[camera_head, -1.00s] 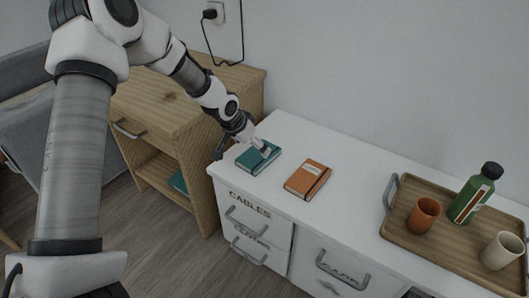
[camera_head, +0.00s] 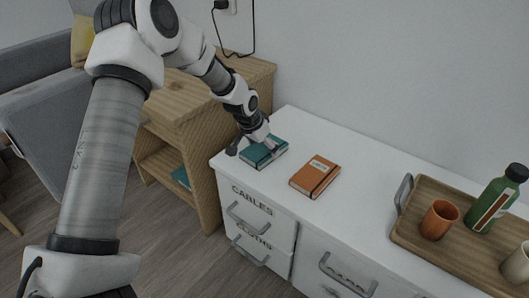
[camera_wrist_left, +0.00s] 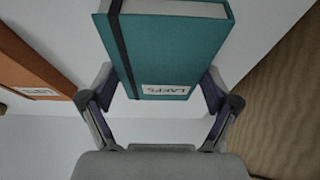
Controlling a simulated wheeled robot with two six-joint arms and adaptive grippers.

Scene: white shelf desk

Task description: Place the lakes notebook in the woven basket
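The lakes notebook is teal with a dark strap and a white label; it lies at the left end of the white desk in the head view (camera_head: 258,158) and fills the upper middle of the left wrist view (camera_wrist_left: 170,45). My left gripper (camera_head: 269,146) is at the notebook. In the wrist view its fingers (camera_wrist_left: 160,88) are spread apart, one beside each side edge. Any contact is too close to tell. My right gripper is out of view. No woven basket shows.
An orange notebook (camera_head: 316,177) lies to the right on the white desk (camera_head: 355,190). Further right, a wooden tray (camera_head: 440,252) holds an orange cup (camera_head: 439,220), a green bottle (camera_head: 495,200) and a pale cup (camera_head: 518,264). A wooden cabinet (camera_head: 205,110) adjoins the desk's left end.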

